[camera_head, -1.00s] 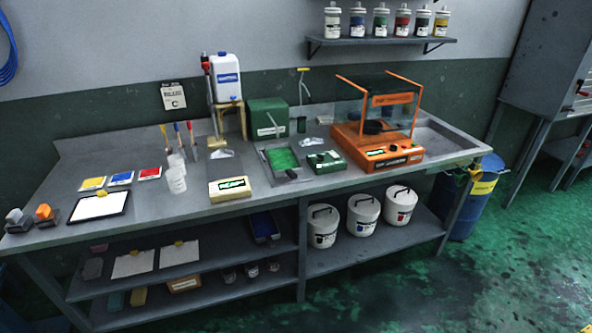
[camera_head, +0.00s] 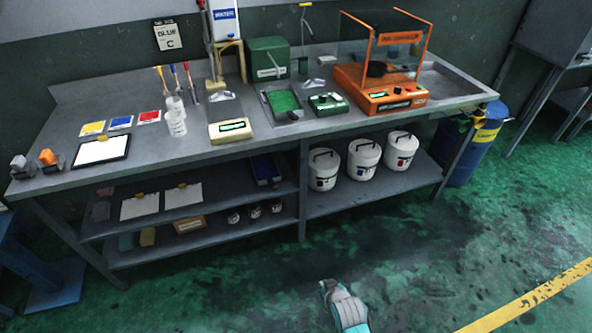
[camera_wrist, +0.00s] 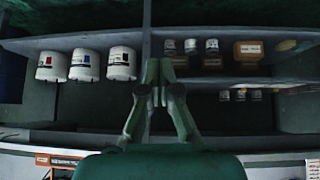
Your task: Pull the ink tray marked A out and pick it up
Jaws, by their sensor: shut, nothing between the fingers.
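I can read no mark A on any tray in these frames. A shallow tray with a green inside (camera_head: 268,103) lies on the bench top, left of the small green device. A dark blue tray (camera_head: 265,169) sits on the upper shelf under the bench, left of the middle post. My gripper (camera_wrist: 158,72) shows in the wrist view, fingers together and empty, pointing towards the under-bench shelves. That view is upside down. In the head view a grey and teal part of my arm shows at the bottom edge, over the floor in front of the bench.
Three white buckets (camera_head: 363,160) stand on the right lower shelf; they also show in the wrist view (camera_wrist: 85,65). A middle post (camera_head: 302,200) divides the shelves. Small jars (camera_head: 254,211) stand on the bottom shelf. A blue drum (camera_head: 470,150) is at the right. The floor in front is clear.

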